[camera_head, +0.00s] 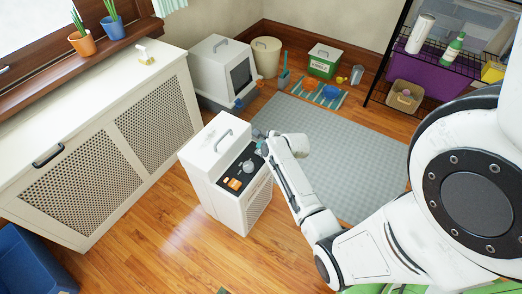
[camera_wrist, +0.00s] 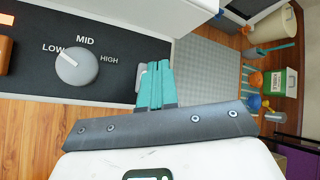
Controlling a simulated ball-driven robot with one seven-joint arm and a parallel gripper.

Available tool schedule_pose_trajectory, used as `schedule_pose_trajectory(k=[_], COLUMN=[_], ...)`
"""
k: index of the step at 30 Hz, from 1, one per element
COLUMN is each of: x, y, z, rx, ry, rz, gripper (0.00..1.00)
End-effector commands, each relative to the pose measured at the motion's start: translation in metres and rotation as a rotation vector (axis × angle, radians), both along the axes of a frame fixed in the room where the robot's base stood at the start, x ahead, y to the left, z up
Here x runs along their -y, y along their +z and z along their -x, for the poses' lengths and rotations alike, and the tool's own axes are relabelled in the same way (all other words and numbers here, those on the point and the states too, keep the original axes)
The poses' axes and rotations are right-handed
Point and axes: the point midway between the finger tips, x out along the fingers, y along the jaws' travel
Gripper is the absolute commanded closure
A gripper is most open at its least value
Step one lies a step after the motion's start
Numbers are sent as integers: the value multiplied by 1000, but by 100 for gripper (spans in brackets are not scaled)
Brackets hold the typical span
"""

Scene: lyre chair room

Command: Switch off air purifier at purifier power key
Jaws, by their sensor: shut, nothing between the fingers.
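The white air purifier (camera_head: 208,150) stands on the wood floor, with a dark control panel on its sloped top edge. The panel (camera_wrist: 25,78) shows a grey knob (camera_wrist: 77,67) marked LOW, MID and HIGH, its pointer line towards LOW. An orange piece (camera_wrist: 5,28) sits at the panel's left end in the wrist view. A small pale piece (camera_wrist: 141,78) at the other end, possibly the power key, is partly hidden by my fingers. My gripper (camera_wrist: 157,66) is shut and empty, its teal fingertips over that end. Whether they touch it I cannot tell.
A white radiator cover (camera_head: 100,150) stands left of the purifier. A grey mat (camera_head: 335,150) lies to its right. Behind are a litter box (camera_head: 212,68), a beige bin (camera_head: 266,55) and a green box (camera_head: 323,60). Open wood floor lies in front.

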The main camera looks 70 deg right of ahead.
Motion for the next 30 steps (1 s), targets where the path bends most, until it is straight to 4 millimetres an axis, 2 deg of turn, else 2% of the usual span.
schedule_pose_trajectory(k=[20,30], x=[0,0], y=[50,50], z=[0,0], rx=[0,0], ry=[0,0], rz=[0,0], gripper=[100,100])
